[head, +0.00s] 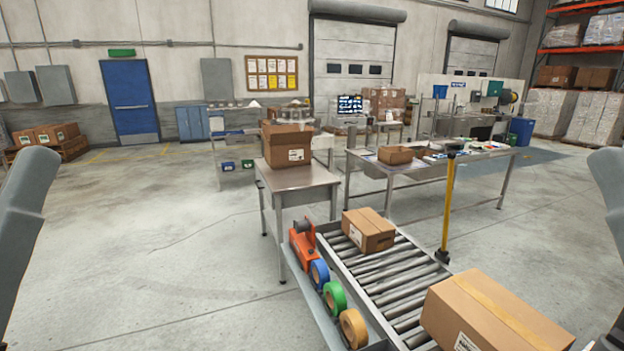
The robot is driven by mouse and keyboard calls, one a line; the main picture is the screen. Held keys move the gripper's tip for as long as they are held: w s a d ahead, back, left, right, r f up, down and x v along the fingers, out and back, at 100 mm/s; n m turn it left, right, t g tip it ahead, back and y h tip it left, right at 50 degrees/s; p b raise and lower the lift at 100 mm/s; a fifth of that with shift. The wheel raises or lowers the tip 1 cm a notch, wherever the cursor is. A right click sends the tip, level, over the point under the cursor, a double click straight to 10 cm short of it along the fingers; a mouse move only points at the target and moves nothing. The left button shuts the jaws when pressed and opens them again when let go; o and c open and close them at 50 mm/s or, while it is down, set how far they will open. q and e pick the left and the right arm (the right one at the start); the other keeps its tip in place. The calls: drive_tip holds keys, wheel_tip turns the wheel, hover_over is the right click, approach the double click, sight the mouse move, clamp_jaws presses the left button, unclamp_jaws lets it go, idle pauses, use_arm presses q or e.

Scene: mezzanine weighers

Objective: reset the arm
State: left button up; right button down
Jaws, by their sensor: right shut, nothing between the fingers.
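My right gripper (611,336) shows only in part as a dark shape at the bottom right corner. It is shut and empty, beside the large carton on the conveyor. Its fingertips are mostly cut off by the frame edge. Grey links of my two arms stand at the left and right edges. My left gripper is out of the frame.
A roller conveyor (385,272) carries a small carton (368,230) and a large carton (495,312). An orange tape dispenser (302,246) and tape rolls (335,298) line its left side. A yellow post (447,205) stands right.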

wheel_tip(320, 180, up, 34)
drive_tip(key=p, duration=3)
drive_tip(key=shift+f+p, duration=0.15)
drive_tip(key=shift+p, duration=0.2)
drive_tip(key=shift+w, duration=0.1)
